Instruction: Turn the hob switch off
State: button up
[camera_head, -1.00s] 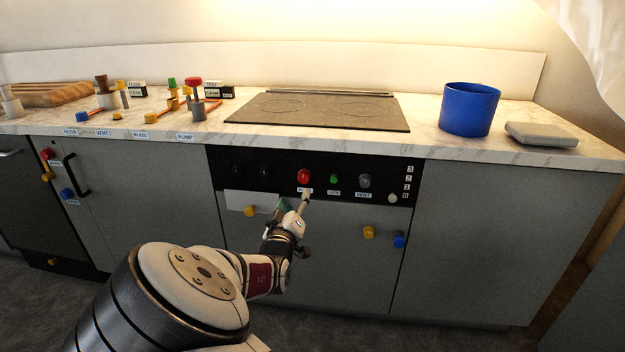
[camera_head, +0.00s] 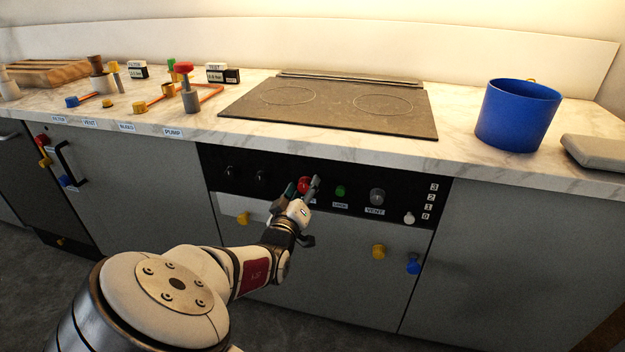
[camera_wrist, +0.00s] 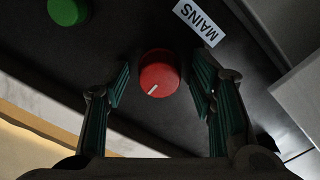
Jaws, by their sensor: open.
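A round red knob (camera_head: 304,184) sits on the black panel (camera_head: 330,212) below the hob (camera_head: 330,104). In the wrist view the red knob (camera_wrist: 158,74) has a white pointer line towards its lower-left edge, with a "MAINS" label (camera_wrist: 198,22) beside it, read upside down. My gripper (camera_head: 302,188) is in front of the red knob and partly covers it. In the wrist view my gripper (camera_wrist: 161,76) is open, with the knob between its fingers and gaps on both sides. I cannot tell how far the tips reach along the knob.
A green knob (camera_head: 340,191) and a grey "VENT" knob (camera_head: 377,196) are right of the red one. Two black knobs (camera_head: 231,172) are left. A white knob (camera_head: 409,218) stands by a number scale. A blue pot (camera_head: 517,115) stands on the worktop.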

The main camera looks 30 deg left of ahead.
jog(key=shift+w+a, duration=0.1)
jog(key=shift+w, duration=0.1)
jog(key=c, duration=1.1)
jog(key=shift+c, duration=0.2)
